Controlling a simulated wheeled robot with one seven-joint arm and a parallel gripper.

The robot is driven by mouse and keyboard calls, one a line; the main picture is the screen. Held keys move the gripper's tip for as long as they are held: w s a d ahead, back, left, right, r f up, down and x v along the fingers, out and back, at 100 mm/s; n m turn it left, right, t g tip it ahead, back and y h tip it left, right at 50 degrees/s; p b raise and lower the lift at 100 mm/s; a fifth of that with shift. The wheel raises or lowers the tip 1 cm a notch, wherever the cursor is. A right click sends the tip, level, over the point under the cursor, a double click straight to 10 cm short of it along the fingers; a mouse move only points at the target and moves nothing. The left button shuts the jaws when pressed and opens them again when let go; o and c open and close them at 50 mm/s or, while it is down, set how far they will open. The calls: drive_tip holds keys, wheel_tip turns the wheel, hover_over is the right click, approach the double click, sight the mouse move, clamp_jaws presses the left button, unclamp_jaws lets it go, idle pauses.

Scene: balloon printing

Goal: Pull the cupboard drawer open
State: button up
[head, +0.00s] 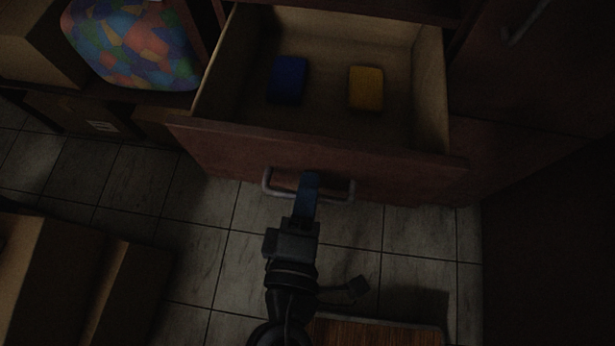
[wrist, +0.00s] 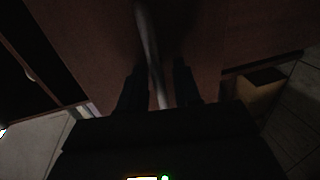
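The cupboard drawer (head: 250,148) is pulled well out in the head view, its inside in plain sight. Its brown front carries a grey metal bar handle (head: 343,189), which also shows in the wrist view (wrist: 147,35). My gripper (head: 308,183) is at the handle, left of its middle in the head view. In the wrist view, the handle bar runs between the two dark fingers of my gripper (wrist: 158,85), which are close about it. The finger contact faces are too dark to see clearly.
A blue block (head: 289,79) and a yellow block (head: 366,89) lie inside the drawer. A colourful patchwork object (head: 133,42) sits on a shelf at the left. Cardboard boxes (head: 75,275) stand at the lower left.

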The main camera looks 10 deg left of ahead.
drive_tip(key=shift+s, duration=0.1)
drive_tip(key=s+r, duration=0.1)
drive_tip(key=s, duration=0.6)
drive_tip(key=shift+s+a+r+b, duration=0.15)
drive_tip(key=shift+s+r+b, duration=0.1)
drive_tip(key=shift+b, duration=0.2)
